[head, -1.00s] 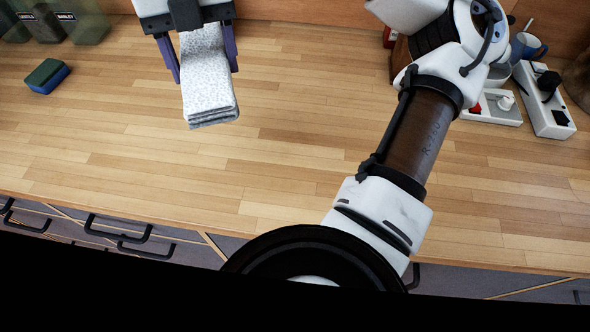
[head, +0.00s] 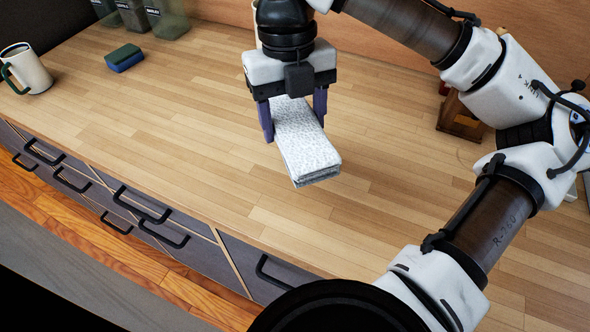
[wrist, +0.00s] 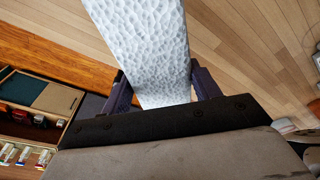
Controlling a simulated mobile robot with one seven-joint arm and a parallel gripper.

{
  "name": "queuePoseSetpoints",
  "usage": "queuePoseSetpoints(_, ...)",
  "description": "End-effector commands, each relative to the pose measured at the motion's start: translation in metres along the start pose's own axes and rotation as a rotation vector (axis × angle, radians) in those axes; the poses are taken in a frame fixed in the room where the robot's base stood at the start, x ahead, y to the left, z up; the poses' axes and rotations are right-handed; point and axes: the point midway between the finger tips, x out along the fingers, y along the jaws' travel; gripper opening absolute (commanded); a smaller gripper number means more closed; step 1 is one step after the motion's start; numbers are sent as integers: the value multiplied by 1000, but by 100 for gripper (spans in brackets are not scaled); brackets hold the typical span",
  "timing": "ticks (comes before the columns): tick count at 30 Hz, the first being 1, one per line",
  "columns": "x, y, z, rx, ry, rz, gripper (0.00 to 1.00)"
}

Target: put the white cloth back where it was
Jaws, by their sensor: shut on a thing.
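The white cloth (head: 308,148) is folded into a long, layered strip with a faint grey pattern. My gripper (head: 293,120) is shut on it, with one purple finger on each side. The cloth sticks out from between the fingers toward the front, over the wooden counter (head: 190,130). Whether its underside touches the counter is unclear. In the wrist view the cloth (wrist: 145,45) runs up from between the fingers and fills the upper middle.
A green and blue sponge (head: 125,57) and a cream mug (head: 25,70) stand on the counter at left. Dark canisters (head: 165,18) stand at the back left. Drawers with black handles (head: 140,205) line the front. Open counter lies left of the cloth. The wrist view shows a box of small items (wrist: 35,110).

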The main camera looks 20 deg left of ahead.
Motion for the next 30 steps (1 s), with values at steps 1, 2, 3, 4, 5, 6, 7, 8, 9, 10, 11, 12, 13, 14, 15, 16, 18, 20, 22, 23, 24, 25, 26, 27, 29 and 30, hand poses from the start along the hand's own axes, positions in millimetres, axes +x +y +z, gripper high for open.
queuePoseSetpoints(1,16,1,2,-5,2,5,40)
queuePoseSetpoints(2,24,1,3,-4,3,4,40)
queuePoseSetpoints(3,34,1,4,-3,3,4,40)
queuePoseSetpoints(4,42,1,6,-3,2,5,40)
queuePoseSetpoints(5,47,0,6,1,2,0,40)
queuePoseSetpoints(6,55,0,8,3,1,-2,40)
queuePoseSetpoints(7,61,0,8,2,1,-1,40)
queuePoseSetpoints(8,66,0,9,1,1,-1,40)
queuePoseSetpoints(9,71,0,10,2,0,-1,40)
queuePoseSetpoints(10,74,0,11,3,0,-1,40)
queuePoseSetpoints(11,77,0,12,3,1,-1,40)
queuePoseSetpoints(12,80,0,12,3,0,-1,40)
queuePoseSetpoints(13,82,0,12,3,0,0,40)
queuePoseSetpoints(14,84,0,13,2,-1,0,40)
queuePoseSetpoints(15,88,0,13,2,0,-1,40)
queuePoseSetpoints(16,93,0,13,2,1,-1,40)
queuePoseSetpoints(18,103,0,15,2,2,-1,40)
queuePoseSetpoints(20,111,0,17,2,1,0,40)
queuePoseSetpoints(22,117,0,17,2,0,-1,40)
queuePoseSetpoints(23,119,0,18,2,-1,-1,40)
queuePoseSetpoints(24,120,0,18,2,-1,-1,40)
queuePoseSetpoints(25,120,0,18,1,-1,0,40)
queuePoseSetpoints(26,120,0,18,1,-1,0,40)
queuePoseSetpoints(27,120,0,18,1,-1,0,40)
queuePoseSetpoints(29,120,0,18,1,-1,0,40)
queuePoseSetpoints(30,120,0,18,1,-1,0,40)
